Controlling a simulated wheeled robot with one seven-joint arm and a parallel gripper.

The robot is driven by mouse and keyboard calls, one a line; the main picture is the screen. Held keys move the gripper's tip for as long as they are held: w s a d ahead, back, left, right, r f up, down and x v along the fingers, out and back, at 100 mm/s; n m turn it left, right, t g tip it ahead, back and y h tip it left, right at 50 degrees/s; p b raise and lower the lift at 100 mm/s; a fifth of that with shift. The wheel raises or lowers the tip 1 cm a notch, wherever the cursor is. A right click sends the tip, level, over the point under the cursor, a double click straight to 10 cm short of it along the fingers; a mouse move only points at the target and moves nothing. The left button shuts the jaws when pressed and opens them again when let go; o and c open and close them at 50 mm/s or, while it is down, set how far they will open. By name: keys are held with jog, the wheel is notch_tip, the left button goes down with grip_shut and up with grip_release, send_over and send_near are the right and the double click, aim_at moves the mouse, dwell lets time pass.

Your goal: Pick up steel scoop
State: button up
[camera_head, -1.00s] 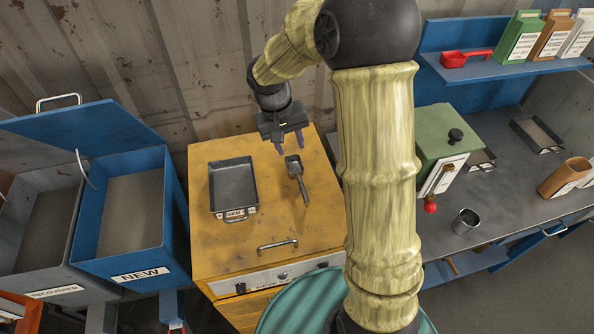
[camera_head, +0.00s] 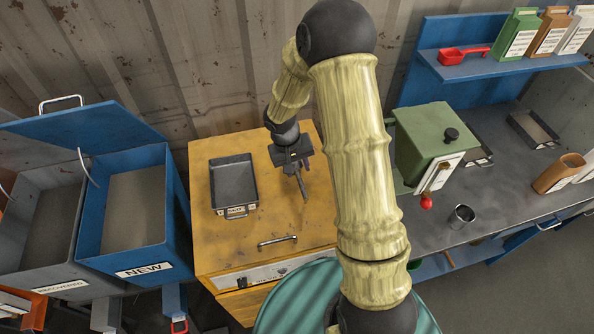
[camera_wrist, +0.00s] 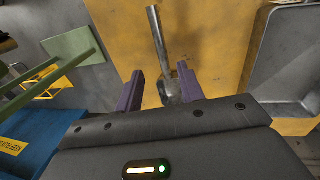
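The steel scoop (camera_head: 303,187) lies on the yellow cabinet top, to the right of the dark tray. In the head view my gripper hides most of it and mainly its handle shows. In the wrist view its round handle (camera_wrist: 157,32) points away from me and its head is partly hidden behind my gripper body. My gripper (camera_head: 296,170) is above the scoop and pointing down. The wrist view shows its two purple fingers (camera_wrist: 160,88) apart, with the scoop between them in the picture. I cannot tell how high the fingertips are above the scoop.
The dark tray (camera_head: 251,186) sits on the yellow cabinet (camera_head: 216,247), left of the scoop. A green box machine (camera_head: 420,145) and a metal cup (camera_head: 461,217) stand on the grey bench at right. A blue NEW bin (camera_head: 160,240) with raised lid stands at left.

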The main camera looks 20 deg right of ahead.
aim_at(300, 181)
jog(key=shift+s+f, duration=0.15)
jog(key=shift+f, duration=0.3)
jog(key=shift+d, duration=0.15)
jog(key=shift+f, duration=0.1)
jog(key=shift+f+p, duration=0.3)
jog(key=shift+p, duration=0.05)
notch_tip(300, 181, down, 3)
jog(key=shift+s+f+p, duration=0.1)
jog(key=shift+s+p, duration=0.05)
jog(key=shift+p, duration=0.5)
jog(key=shift+d+f, duration=0.2)
jog(key=shift+f, duration=0.4)
